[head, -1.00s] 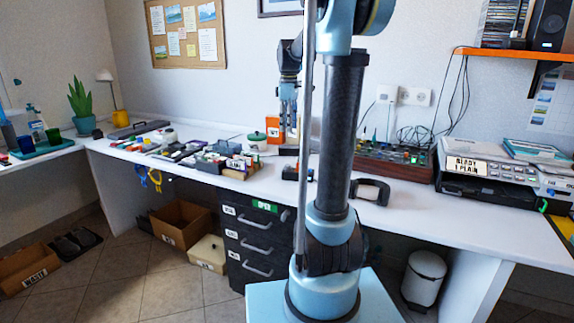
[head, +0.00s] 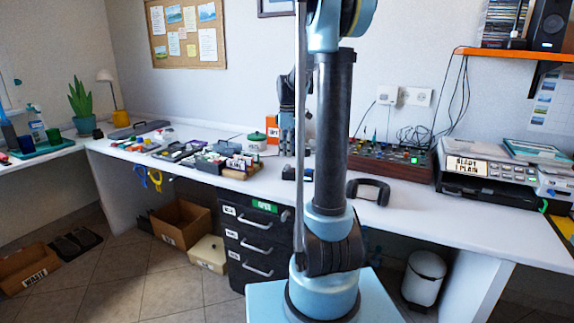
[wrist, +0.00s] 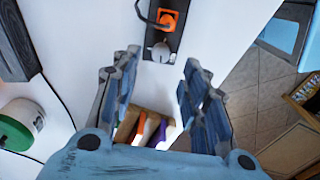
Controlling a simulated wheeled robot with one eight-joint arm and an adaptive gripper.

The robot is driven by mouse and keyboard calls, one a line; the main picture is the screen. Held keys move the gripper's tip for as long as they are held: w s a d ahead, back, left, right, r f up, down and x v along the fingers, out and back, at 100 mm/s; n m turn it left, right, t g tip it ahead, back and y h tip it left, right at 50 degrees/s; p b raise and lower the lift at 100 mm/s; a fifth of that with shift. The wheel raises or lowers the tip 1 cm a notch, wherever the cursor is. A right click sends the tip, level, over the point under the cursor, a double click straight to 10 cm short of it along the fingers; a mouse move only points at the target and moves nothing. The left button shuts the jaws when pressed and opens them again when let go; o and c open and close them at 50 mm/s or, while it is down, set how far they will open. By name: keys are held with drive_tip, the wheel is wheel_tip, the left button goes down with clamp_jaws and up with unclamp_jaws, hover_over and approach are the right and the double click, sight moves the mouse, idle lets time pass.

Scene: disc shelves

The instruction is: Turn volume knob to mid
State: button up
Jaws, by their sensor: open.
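A small black panel (wrist: 163,25) with an orange part (wrist: 167,19) and a round silver-grey knob (wrist: 160,52) lies on the white tabletop. No label on the knob is readable, so I cannot confirm that it is the volume knob. In the head view a small dark unit (head: 297,173), apparently this panel, sits near the table's front edge; its knob is not clear there. My gripper (head: 287,146) points down above the table. In the wrist view my gripper (wrist: 160,82) is open and empty, with the knob just beyond the gap between its fingertips, not visibly touched.
A green-lidded white jar (head: 257,141) and an orange box (head: 272,128) stand near my gripper. A tray of colourful items (head: 235,166) is to the left. A wood-ended control box (head: 390,162) and a black curved object (head: 369,190) are to the right.

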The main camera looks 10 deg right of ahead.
sight(287, 165)
drive_tip(key=shift+f, duration=3.15)
clamp_jaws()
